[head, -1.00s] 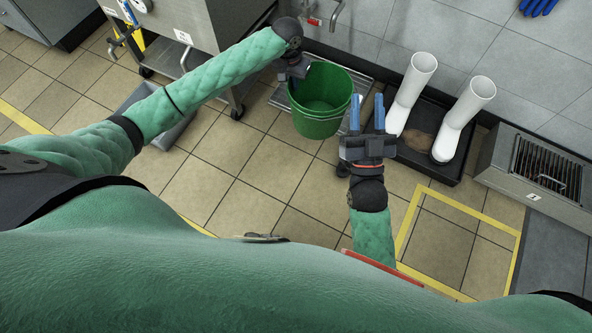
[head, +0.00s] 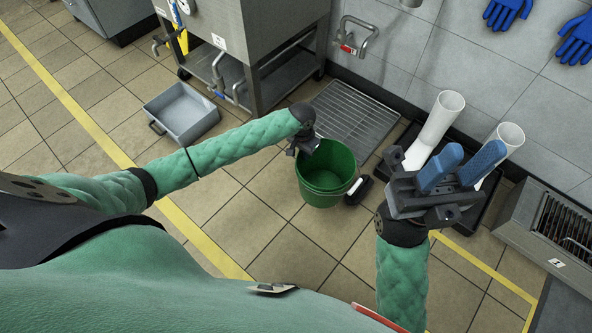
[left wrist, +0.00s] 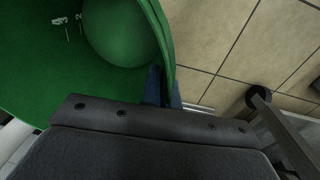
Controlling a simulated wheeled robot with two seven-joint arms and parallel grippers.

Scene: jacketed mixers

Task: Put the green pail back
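The green pail (head: 325,188) is upright and looks empty inside in the head view. It is in front of the floor grate, and I cannot tell whether its base touches the floor. My left gripper (head: 306,146) is at the pail's far left rim. In the left wrist view the green pail (left wrist: 110,50) fills the upper left, and its wall passes between the blue fingers of my left gripper (left wrist: 164,88), which are shut on it. My right gripper (head: 462,166) is raised, with its blue fingers apart and nothing between them.
A metal floor grate (head: 352,112) lies behind the pail by the wall. A black and white item (head: 357,189) is close to the pail's right. A grey tray (head: 182,112) sits left, near a steel unit (head: 250,45). Front tiles are clear.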

